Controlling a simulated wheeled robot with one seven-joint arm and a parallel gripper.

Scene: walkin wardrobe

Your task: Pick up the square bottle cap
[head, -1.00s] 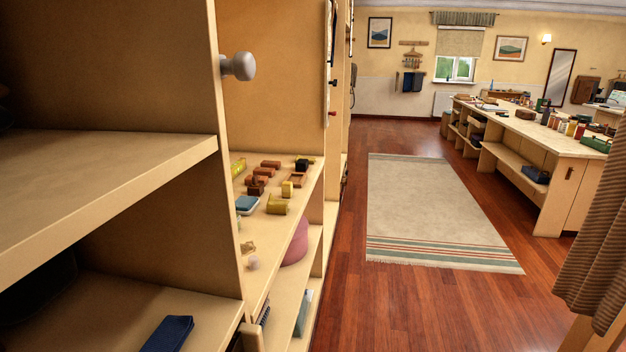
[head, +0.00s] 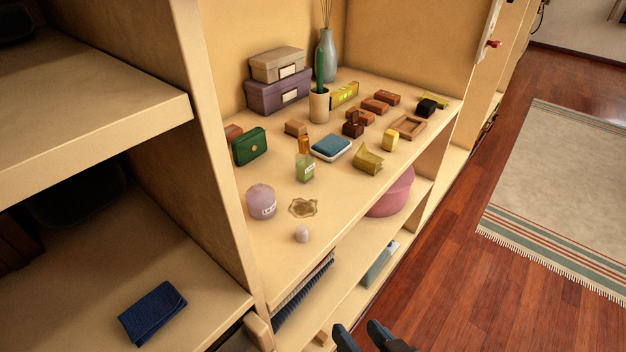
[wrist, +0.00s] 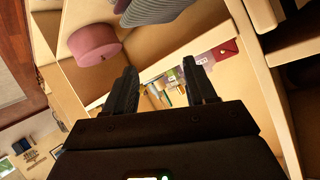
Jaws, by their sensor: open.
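No thing in view is plainly a square bottle cap. A small black block (head: 426,106) near the shelf's far right end is squarish. A small pale rounded knob-like piece (head: 302,234) lies near the shelf's front left. A green glass bottle (head: 305,168) stands behind it, its top hard to make out. My gripper (head: 361,332) shows at the bottom edge of the head view, in front of the shelves and apart from these things. In the wrist view my gripper (wrist: 160,86) is open, with nothing between its fingers.
The wooden shelf (head: 285,262) also holds a lilac jar (head: 261,201), a green pouch (head: 249,146), a blue-topped case (head: 331,147) and several small boxes. An upright panel (head: 215,130) bounds it on the left. A pink round box (head: 392,193) sits on the shelf below.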

